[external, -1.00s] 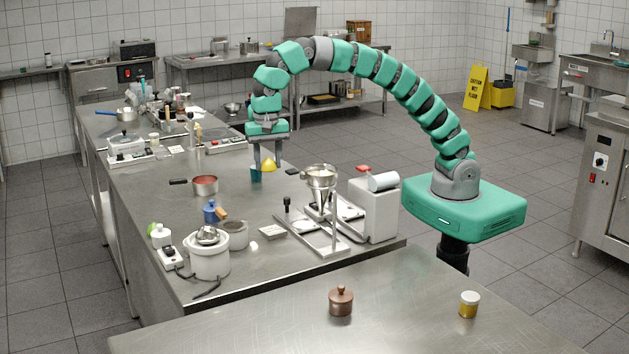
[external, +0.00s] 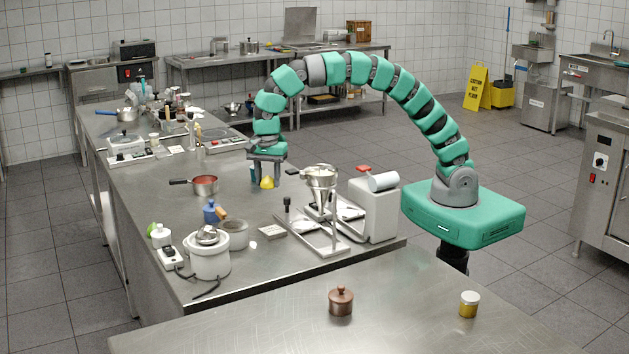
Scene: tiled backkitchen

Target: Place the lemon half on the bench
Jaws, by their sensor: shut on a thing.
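The yellow lemon half (external: 267,183) is between the fingers of my gripper (external: 267,177), which is shut on it and points straight down. The lemon half is low over the steel bench (external: 235,260), close to its surface. I cannot tell whether it touches the bench. The fingers partly hide it.
A teal cup-like thing (external: 252,173) is just left of the fingers, partly hidden. A metal funnel on a stand (external: 321,180) and a white machine (external: 375,208) stand to the right. Bare bench lies in front.

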